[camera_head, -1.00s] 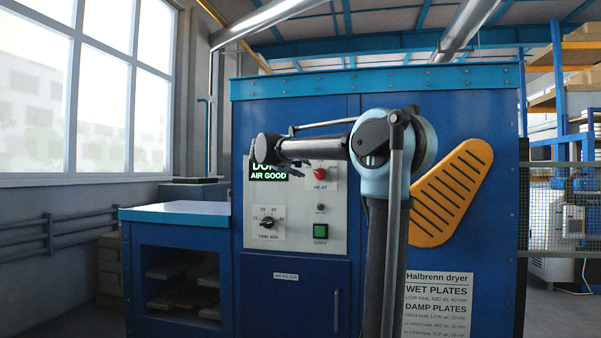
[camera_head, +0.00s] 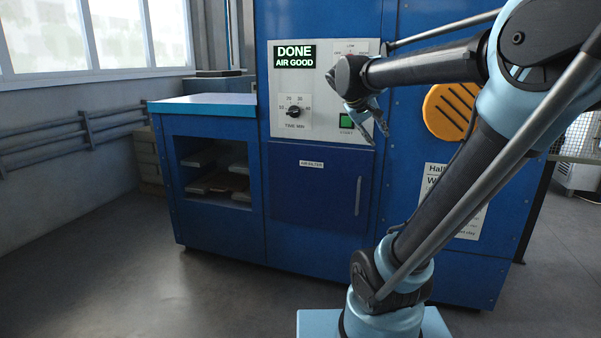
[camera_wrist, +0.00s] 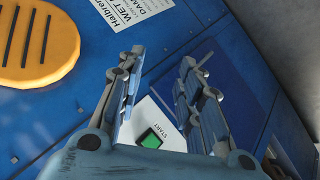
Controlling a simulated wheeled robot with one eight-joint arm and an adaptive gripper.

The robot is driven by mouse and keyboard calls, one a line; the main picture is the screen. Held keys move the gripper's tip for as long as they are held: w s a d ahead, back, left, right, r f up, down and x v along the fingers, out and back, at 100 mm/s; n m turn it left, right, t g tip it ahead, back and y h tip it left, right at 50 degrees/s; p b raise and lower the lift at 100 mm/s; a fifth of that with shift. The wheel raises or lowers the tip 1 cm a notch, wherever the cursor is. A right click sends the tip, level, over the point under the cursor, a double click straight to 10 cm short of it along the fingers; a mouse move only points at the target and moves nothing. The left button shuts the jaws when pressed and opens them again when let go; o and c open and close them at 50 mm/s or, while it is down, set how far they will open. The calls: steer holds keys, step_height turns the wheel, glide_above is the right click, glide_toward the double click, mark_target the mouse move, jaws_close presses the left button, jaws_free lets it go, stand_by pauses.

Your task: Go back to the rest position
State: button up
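My gripper (camera_head: 372,122) is at the end of my arm in front of the blue dryer's control panel (camera_head: 328,116). In the wrist view my gripper (camera_wrist: 162,60) has its two fingers apart with nothing between them. The green START button (camera_wrist: 151,139) shows beyond the fingers, apart from them as far as I can tell. In the head view the green button (camera_head: 346,121) is partly behind the gripper. The display (camera_head: 295,57) reads DONE, AIR GOOD. The dial (camera_head: 294,111) sits below it.
A blue side bench (camera_head: 207,104) with plates on its inner shelves (camera_head: 212,181) stands left of the dryer. The air filter door (camera_head: 321,188) is shut. An orange slotted plate (camera_head: 447,114) and an instruction sheet (camera_head: 466,222) are partly behind my arm. The floor at front left is clear.

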steer(key=s+a+f+g+y, duration=0.1)
steer(key=s+a+f+y, duration=0.1)
steer(key=s+f, duration=1)
steer(key=s+a+f+m+g+y, duration=0.1)
steer(key=s+a+f+g+y, duration=0.1)
steer(key=s+f, duration=1)
step_height(320, 180, down, 3)
steer(key=shift+a+f+m+y, duration=0.1)
steer(key=shift+a+m+y, duration=0.35)
steer(key=shift+y, duration=0.75)
steer(key=shift+a, duration=0.15)
